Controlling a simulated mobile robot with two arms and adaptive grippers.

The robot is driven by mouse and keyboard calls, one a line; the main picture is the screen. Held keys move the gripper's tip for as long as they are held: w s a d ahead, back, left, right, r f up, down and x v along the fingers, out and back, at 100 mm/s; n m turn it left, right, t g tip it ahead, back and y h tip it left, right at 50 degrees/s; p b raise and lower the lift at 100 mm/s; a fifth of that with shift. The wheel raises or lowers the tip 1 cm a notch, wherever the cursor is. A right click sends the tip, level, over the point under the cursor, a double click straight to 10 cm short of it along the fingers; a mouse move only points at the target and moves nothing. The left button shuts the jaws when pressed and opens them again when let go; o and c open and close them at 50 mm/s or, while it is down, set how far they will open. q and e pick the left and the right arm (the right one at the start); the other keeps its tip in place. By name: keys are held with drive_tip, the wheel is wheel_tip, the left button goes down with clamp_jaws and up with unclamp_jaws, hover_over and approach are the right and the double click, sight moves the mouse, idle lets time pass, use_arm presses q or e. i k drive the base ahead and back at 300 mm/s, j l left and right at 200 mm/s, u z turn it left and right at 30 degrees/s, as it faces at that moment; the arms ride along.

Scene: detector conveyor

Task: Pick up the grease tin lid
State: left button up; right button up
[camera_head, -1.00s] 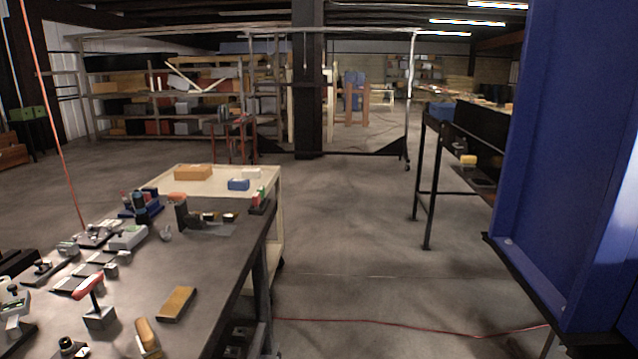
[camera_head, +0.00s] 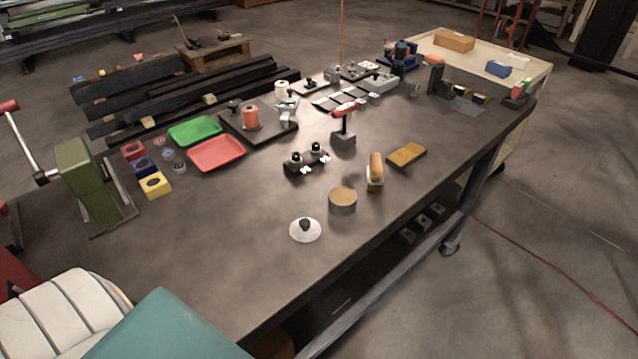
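The grease tin lid, a pale round disc with a dark knob (camera_head: 305,231), lies flat with its knob up near the front edge of the dark workbench (camera_head: 240,210). The round tin (camera_head: 342,201), with a tan top and grey side, stands just behind it and to its right, apart from it. Neither of my grippers is in view.
A wood-backed brush (camera_head: 375,172) and a tan block (camera_head: 407,155) lie right of the tin. A small black fixture (camera_head: 306,160) is behind it. Red (camera_head: 217,153) and green (camera_head: 194,130) trays and a green press (camera_head: 88,185) are at left. Bench left of the lid is clear.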

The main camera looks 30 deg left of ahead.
sight(303, 230)
drive_tip(key=u, duration=0.85)
